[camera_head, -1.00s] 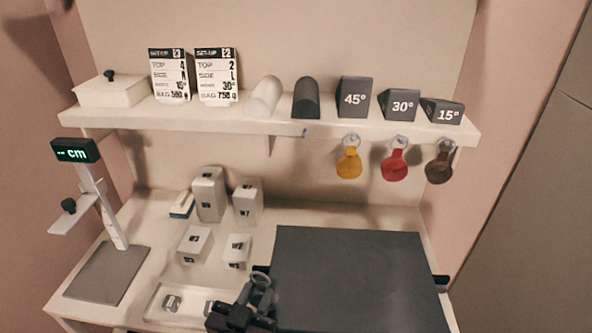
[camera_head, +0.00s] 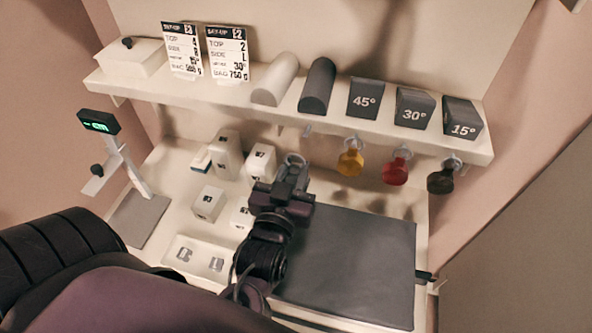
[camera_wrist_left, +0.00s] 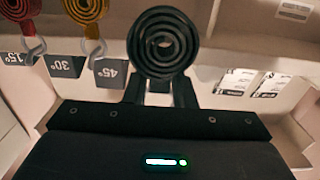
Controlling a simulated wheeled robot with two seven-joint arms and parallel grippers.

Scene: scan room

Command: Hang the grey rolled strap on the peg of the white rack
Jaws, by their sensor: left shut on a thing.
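The grey rolled strap (camera_wrist_left: 163,43) shows as a dark spiral in the left wrist view, between the fingertips of my left gripper (camera_wrist_left: 163,78). In the head view the strap (camera_head: 295,162) is a small grey loop at the tip of my left gripper (camera_head: 290,182), which is shut on it. The white rack (camera_head: 220,98) runs along the back wall. Its empty peg (camera_head: 307,131) sticks out below the front edge, a little above and right of the strap in the picture. A gap shows between strap and peg. My right gripper is out of view.
Several white boxes (camera_head: 208,203) stand left of my gripper. A dark grey pad (camera_head: 355,260) lies below, its top bare.

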